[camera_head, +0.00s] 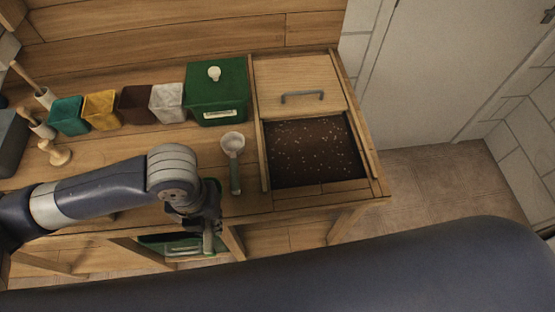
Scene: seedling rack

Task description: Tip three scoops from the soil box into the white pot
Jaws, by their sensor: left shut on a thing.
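The white pot (167,103) stands upright at the right end of a row of small square pots. The soil box (264,163) is set in the bench's right end, with dark speckled soil showing below its wooden lid (299,82). A scoop (233,148) with a pale round bowl and green handle lies on the bench between my left gripper and the soil. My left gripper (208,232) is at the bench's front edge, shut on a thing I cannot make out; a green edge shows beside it. My right gripper is not in view.
Teal (69,115), yellow (101,109) and brown (135,104) pots stand left of the white one. A green lidded box (216,94) stands to its right. Wooden-handled tools (55,152) are at the left. A green tray (160,242) shows below the bench. My dark body part crosses the foreground.

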